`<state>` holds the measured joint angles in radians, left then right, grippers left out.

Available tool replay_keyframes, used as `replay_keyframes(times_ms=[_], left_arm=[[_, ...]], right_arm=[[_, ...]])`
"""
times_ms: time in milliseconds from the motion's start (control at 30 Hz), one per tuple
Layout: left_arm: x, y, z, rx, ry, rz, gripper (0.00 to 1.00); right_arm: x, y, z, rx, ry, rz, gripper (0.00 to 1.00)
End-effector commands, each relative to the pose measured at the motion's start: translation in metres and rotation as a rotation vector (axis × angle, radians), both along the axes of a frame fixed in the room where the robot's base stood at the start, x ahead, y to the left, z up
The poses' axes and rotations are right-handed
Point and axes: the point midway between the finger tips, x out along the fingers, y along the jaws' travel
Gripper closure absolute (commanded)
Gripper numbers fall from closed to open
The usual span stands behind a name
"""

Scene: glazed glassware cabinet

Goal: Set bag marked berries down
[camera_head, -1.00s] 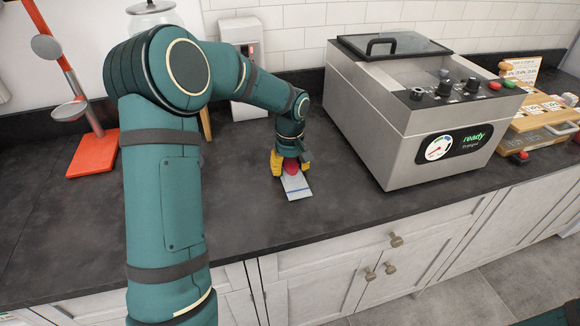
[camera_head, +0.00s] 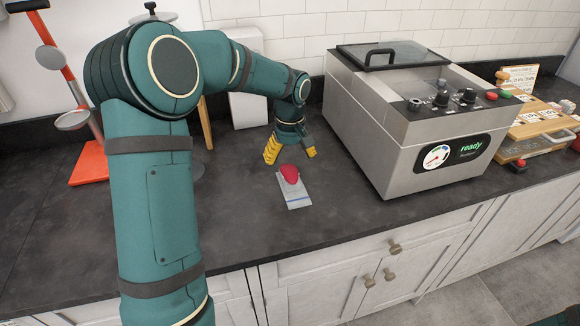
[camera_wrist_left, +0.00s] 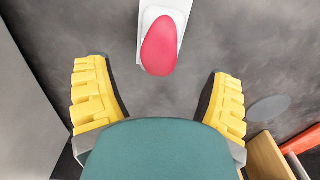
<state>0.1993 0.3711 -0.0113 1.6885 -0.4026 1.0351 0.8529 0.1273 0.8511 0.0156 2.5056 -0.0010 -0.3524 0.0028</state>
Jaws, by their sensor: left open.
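The bag (camera_head: 296,190) lies on the dark countertop (camera_head: 240,228), a pale flat pouch with a blue line across it and a red bulge at its far end. No label can be read on it. In the left wrist view the bag's red bulge (camera_wrist_left: 160,46) shows at the top, ahead of the fingers. My left gripper (camera_head: 290,154) is open, its yellow fingers spread wide, just behind and above the bag and apart from it. In the wrist view the space between the fingers (camera_wrist_left: 158,100) is empty. My right gripper is not in view.
A steel machine (camera_head: 400,130) with a lid, knobs and a "ready" display stands to the right of the bag. A red-orange stand (camera_head: 88,162) is at left. A wooden rack (camera_head: 540,130) with cards stands far right. The counter in front of the bag is clear.

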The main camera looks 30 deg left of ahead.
Motion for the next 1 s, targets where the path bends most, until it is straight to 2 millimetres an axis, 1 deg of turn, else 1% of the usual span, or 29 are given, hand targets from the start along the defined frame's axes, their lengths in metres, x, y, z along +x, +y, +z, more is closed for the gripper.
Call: replay_keyframes(times_ms=[33,100,200,300,433,933,1000], left_arm=[[0.001,0.000,0.014,0.001,-0.003,0.001,0.18],[0.000,0.000,0.026,0.000,-0.004,0.000,0.18],[0.000,0.000,0.039,-0.001,-0.002,0.000,0.18],[0.000,0.000,0.048,0.000,-0.001,0.000,0.18],[0.000,0.000,0.052,0.000,0.000,0.000,0.18],[0.000,0.000,0.052,0.000,0.000,0.000,0.18],[0.000,0.000,0.055,0.000,0.000,0.000,0.18]], right_arm=[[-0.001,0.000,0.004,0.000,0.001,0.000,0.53],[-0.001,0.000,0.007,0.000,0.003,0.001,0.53],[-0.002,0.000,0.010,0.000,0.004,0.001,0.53],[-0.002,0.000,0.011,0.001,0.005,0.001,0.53],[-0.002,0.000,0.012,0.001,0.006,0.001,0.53],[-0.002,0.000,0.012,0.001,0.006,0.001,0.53],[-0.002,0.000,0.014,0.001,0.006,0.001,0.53]])
